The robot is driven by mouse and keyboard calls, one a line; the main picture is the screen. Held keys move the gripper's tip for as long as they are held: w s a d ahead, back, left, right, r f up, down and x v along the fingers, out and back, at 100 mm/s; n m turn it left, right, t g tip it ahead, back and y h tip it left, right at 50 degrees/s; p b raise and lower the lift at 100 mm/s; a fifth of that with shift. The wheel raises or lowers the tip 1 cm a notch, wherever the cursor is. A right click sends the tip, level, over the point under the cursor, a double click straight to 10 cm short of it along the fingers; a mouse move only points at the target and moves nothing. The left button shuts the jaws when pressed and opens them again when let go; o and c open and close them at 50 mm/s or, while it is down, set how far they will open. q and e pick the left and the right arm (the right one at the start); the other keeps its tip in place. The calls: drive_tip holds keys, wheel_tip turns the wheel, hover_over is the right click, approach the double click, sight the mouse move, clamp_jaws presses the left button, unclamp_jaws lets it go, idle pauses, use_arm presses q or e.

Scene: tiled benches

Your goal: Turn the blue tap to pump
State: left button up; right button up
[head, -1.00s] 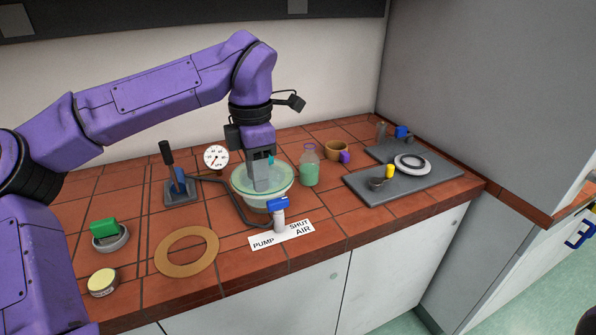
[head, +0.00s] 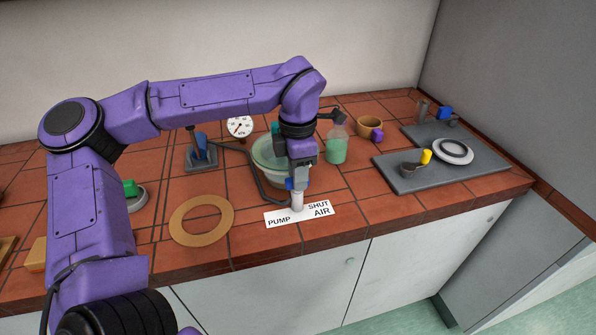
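The blue tap (head: 289,184) stands on a white post (head: 297,202) near the bench's front edge. The label plate (head: 279,221) at its foot reads PUMP at left, SHUT at upper right and AIR at lower right. My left gripper (head: 298,180) points down right at the tap's handle. Only a small blue part shows at the gripper's left side, so I cannot tell which mark the handle points to. The fingers hide most of the handle, and whether they are closed on it is unclear. My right gripper is out of view.
A glass vessel (head: 264,153) stands behind the tap, with a dark hose (head: 258,181) curving past it. A pressure gauge (head: 240,127), a green bottle (head: 337,146) and a brown mug (head: 367,126) stand farther back. A flat tan ring (head: 178,226) lies left. A grey board (head: 400,181) lies right.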

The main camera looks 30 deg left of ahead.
use_arm(q)
drive_tip(key=shift+s+r, duration=0.1)
drive_tip(key=shift+s, duration=0.2)
drive_tip(key=shift+w, duration=0.1)
clamp_jaws()
